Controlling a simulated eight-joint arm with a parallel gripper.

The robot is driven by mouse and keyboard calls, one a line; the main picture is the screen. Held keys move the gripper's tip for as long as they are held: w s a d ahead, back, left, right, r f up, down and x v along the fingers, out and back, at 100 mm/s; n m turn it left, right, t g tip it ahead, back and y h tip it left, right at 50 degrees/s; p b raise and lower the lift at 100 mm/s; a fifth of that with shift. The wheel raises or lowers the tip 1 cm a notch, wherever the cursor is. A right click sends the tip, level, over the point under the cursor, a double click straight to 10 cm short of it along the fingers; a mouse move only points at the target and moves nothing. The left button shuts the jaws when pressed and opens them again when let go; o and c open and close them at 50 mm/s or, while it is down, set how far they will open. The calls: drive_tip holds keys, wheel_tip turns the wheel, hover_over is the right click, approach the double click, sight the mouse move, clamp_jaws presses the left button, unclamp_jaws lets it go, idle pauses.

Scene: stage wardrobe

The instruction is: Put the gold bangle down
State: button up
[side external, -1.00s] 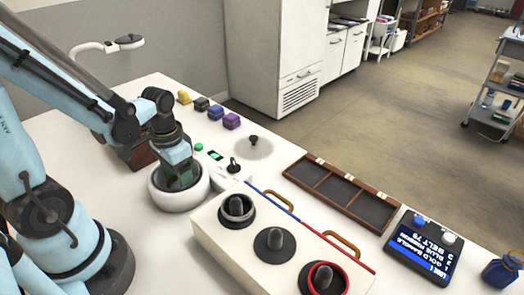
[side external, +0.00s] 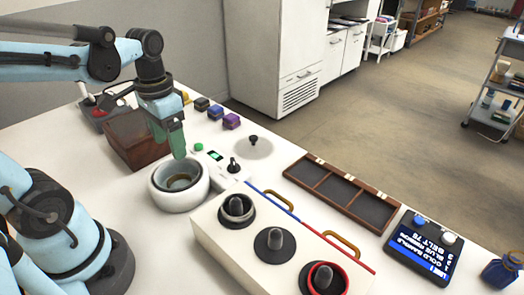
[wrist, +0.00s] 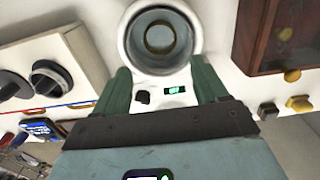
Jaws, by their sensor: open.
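A thin gold ring, the gold bangle (side external: 179,186), lies inside the round white bowl-shaped device (side external: 163,200). In the wrist view the bangle (wrist: 160,37) lies flat within the grey well of the white bowl (wrist: 127,37). My gripper (side external: 178,152) is above the back of the bowl, fingers pointing down, apart from the bangle. In the wrist view my gripper's green fingers (wrist: 162,85) are spread wide with nothing between them. The bowl's near rim hides part of the bangle in the side view.
A white box (side external: 215,240) with several dark-ringed posts stands in front. A brown wooden box (side external: 133,140) is behind the bowl. An empty divided wooden tray (side external: 338,195) and a display (side external: 422,250) are to the right. Small coloured blocks (side external: 216,112) sit at the back.

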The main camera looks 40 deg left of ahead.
drive_tip(key=w+d+r+t, duration=0.1)
drive_tip(key=w+d+t, duration=0.3)
drive_tip(key=d+t, duration=0.2)
drive_tip(key=shift+w+d+r+t, duration=0.15)
drive_tip(key=shift+w+d+t, duration=0.1)
drive_tip(key=shift+t, duration=0.35)
